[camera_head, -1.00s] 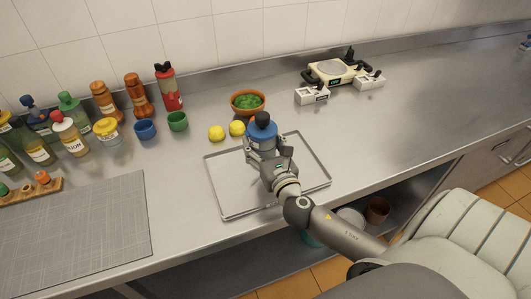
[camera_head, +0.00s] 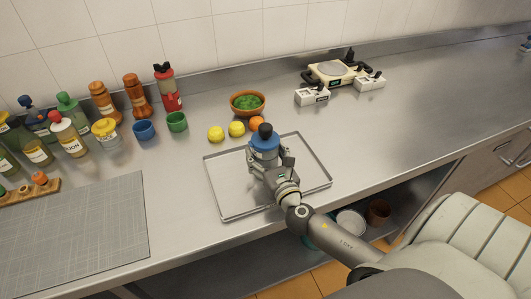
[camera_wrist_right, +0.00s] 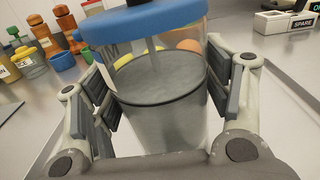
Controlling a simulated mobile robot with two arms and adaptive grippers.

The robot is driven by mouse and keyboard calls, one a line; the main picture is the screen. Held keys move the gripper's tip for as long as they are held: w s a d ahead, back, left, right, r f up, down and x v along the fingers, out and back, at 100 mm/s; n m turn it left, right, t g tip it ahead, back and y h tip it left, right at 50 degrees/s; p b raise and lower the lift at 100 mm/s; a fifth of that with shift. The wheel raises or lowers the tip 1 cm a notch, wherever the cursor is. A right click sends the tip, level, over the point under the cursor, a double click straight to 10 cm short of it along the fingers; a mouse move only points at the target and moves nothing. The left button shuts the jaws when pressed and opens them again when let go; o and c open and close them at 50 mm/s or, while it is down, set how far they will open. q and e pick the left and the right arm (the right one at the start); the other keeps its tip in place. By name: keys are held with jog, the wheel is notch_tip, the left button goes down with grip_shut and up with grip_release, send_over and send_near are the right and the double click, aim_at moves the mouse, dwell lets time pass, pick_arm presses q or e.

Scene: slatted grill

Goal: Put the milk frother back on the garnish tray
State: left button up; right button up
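The milk frother (camera_head: 264,146) has a blue lid, a black knob and a clear and grey body. It stands upright over the back middle of the garnish tray (camera_head: 225,209), a shallow metal tray on the counter. My right gripper (camera_head: 270,162) has its fingers on both sides of the frother, pads against its body. In the right wrist view the frother (camera_wrist_right: 160,100) fills the space between the fingers. Its base is hidden by the gripper, so I cannot tell whether it touches the tray. My left gripper is out of view.
Behind the tray are two yellow fruits (camera_head: 216,134), an orange (camera_head: 257,123) and a bowl of greens (camera_head: 247,111). Cups (camera_head: 177,122) and bottles (camera_head: 70,137) stand at the left, near a grey mat (camera_head: 75,232). The right counter is mostly clear.

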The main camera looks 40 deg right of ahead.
jog(key=shift+o, duration=0.8)
jog(key=shift+r, duration=0.25)
jog(key=b+v, duration=0.1)
jog(key=v, duration=0.4)
jog(key=b+v, duration=0.2)
jog(key=v, duration=0.4)
jog(key=shift+s+f, duration=0.1)
jog(key=shift+f, duration=0.15)
jog(key=shift+s+a+r, duration=0.1)
jog(key=shift+s+r, duration=0.05)
jog(key=shift+s, duration=0.25)
